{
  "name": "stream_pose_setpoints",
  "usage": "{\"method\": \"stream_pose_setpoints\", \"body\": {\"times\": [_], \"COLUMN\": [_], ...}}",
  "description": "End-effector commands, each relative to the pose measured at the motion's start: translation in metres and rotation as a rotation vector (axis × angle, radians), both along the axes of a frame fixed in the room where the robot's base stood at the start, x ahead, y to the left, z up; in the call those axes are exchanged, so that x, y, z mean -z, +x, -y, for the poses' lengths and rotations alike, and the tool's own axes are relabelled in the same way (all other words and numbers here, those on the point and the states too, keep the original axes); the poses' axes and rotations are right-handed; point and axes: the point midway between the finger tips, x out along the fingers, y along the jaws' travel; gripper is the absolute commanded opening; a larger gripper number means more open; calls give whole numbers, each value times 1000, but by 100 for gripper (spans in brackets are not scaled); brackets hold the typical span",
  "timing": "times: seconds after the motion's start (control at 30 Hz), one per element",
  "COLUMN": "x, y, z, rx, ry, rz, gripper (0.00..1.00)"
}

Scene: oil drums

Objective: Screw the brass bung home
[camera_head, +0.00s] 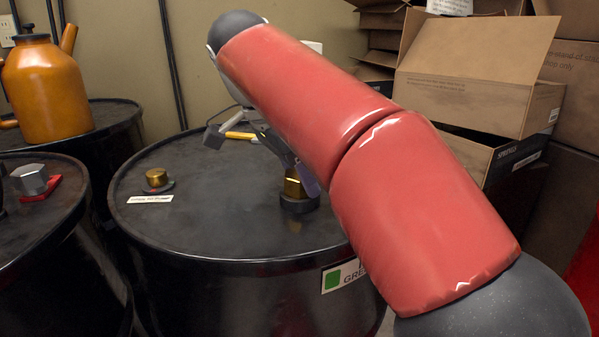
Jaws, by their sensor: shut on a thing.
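A brass bung (294,186) stands at a dark raised collar (299,204) on top of the black drum (225,225) in the middle. My gripper (297,176) reaches down from behind my red arm and is shut on this bung. Part of the gripper is hidden by the arm. I cannot tell how deep the bung sits in the collar. A second, smaller brass cap (156,177) sits on the same drum lid at the left, apart from the gripper, with a white label strip (150,199) in front of it.
A black drum (45,215) at the left carries a silver hexagonal plug (32,179) on a red piece. An orange can (45,88) stands on a drum behind. Cardboard boxes (465,95) are stacked at the right. The drum lid's front left is clear.

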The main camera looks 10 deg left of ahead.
Motion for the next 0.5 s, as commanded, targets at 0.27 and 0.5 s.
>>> {"method": "stream_pose_setpoints", "body": {"times": [0.27, 0.5], "x": [0, 0], "y": [0, 0], "z": [-1, 0], "rx": [35, 34], "ry": [1, 1], "rz": [1, 1], "gripper": [17, 69]}}
